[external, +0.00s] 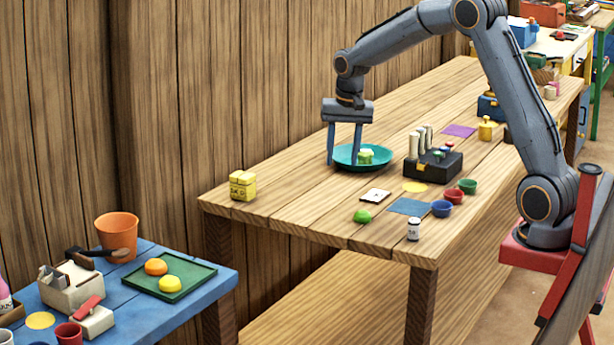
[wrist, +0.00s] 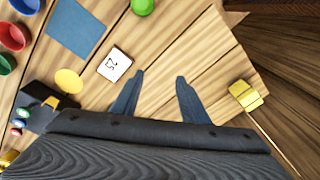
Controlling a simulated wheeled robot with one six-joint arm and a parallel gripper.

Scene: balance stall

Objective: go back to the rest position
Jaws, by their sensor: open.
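My gripper (external: 344,146) hangs from the bent arm over the far left part of the wooden table (external: 320,215), at the teal plate (external: 345,160). Its two fingers are apart, and nothing shows between them in the wrist view (wrist: 159,88). A small green and yellow thing (external: 366,156) lies on the teal plate beside the right finger. I cannot tell whether a finger touches the plate. The plate is hidden in the wrist view.
A black block with white cylinders (external: 432,164) stands right of my gripper. A yellow box (external: 242,185) sits at the table's left corner. A white card (external: 375,195), a green lump (external: 362,216), a blue square (external: 409,206) and small bowls lie nearer the front. Bare planks lie between.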

